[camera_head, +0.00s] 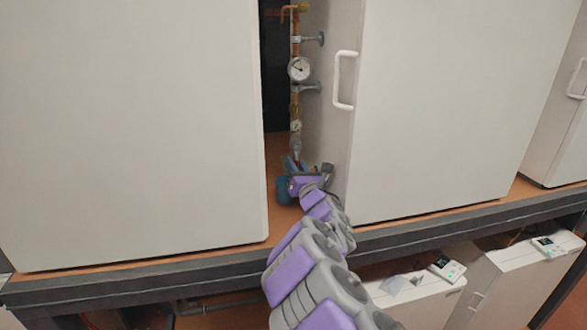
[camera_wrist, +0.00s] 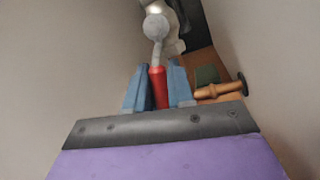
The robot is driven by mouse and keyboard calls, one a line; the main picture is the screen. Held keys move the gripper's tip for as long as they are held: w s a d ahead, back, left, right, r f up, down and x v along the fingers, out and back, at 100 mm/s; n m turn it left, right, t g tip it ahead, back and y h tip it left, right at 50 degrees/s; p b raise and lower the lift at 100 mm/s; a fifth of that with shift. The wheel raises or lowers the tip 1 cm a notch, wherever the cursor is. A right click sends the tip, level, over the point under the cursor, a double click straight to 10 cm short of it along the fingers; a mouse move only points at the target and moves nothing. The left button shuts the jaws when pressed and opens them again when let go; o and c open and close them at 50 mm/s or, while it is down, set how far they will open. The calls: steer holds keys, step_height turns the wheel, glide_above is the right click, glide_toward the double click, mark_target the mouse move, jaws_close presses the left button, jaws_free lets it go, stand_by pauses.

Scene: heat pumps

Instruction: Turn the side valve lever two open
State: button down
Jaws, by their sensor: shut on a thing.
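The side valve lever has a red handle (camera_wrist: 159,88) that shows in the wrist view, standing between the blue fingers of my gripper (camera_wrist: 159,90). The fingers are shut on the red handle, one on each side. The handle joins a pale metal valve body (camera_wrist: 157,27) just beyond the fingertips. In the head view my gripper (camera_head: 293,165) reaches into the gap between two white cabinets, at the lower end of the copper pipe. A small bit of red (camera_head: 298,156) shows there. The lower part of the handle is hidden by my gripper.
White cabinets stand left (camera_head: 130,120) and right (camera_head: 430,110) of the narrow gap. The pipe above carries a round gauge (camera_head: 299,69). A white door handle (camera_head: 344,80) sticks out right of the gap. A copper pipe stub (camera_wrist: 218,90) lies close right of my fingers.

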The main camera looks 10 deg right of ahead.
steer(key=shift+r, duration=0.3)
steer(key=c, duration=1.1)
jaws_free()
steer(key=shift+d, duration=0.1)
steer(key=shift+c, duration=0.2)
steer(key=shift+o, duration=0.2)
steer(key=shift+f, duration=0.15)
steer(key=v, duration=0.4)
steer(key=b+v, duration=0.1)
steer(key=v, duration=0.3)
steer(key=b+v, duration=0.1)
steer(key=v, duration=0.3)
steer(key=shift+s+f, duration=0.15)
steer(key=shift+f, duration=0.15)
steer(key=b+v, duration=0.2)
steer(key=b, duration=0.1)
steer(key=shift+s+f, duration=0.1)
steer(key=shift+s, duration=0.05)
steer(key=b, duration=0.2)
steer(key=s+b, duration=0.1)
steer(key=b, duration=0.1)
steer(key=shift+s+d+f, duration=0.1)
steer(key=shift+d+f, duration=0.05)
steer(key=shift+d, duration=0.1)
steer(key=s+b, duration=0.1)
steer(key=b, duration=0.2)
steer(key=shift+s, duration=0.15)
